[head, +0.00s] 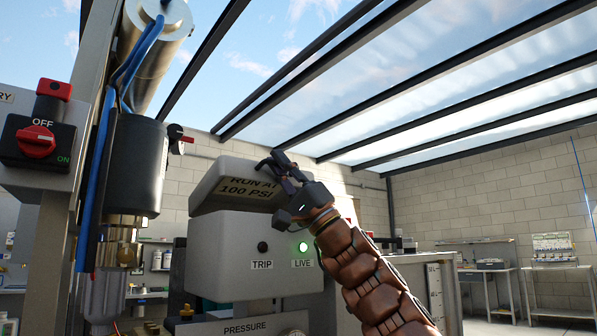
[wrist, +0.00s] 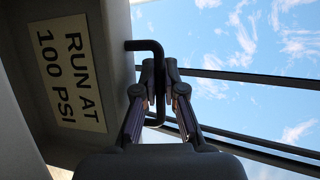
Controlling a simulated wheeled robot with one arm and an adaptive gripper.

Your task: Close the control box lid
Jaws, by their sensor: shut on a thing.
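The grey control box (head: 230,265) has a lid (head: 212,178) on top marked "RUN AT 100 PSI". The lid is tilted up, and a dark gap shows between it and the box. In the wrist view the lid's label (wrist: 68,75) and a bent black handle (wrist: 143,45) show. My gripper (head: 277,166) is at the lid's right side. In the wrist view its fingers (wrist: 165,70) are shut on the handle. The fingers hide part of the handle.
The box front has a TRIP lamp (head: 263,247), dark, and a green lit LIVE lamp (head: 303,247). A black and metal cylinder (head: 137,165) with blue tubes stands left of the box. A red OFF/ON switch (head: 36,141) is farther left. Benches stand far right.

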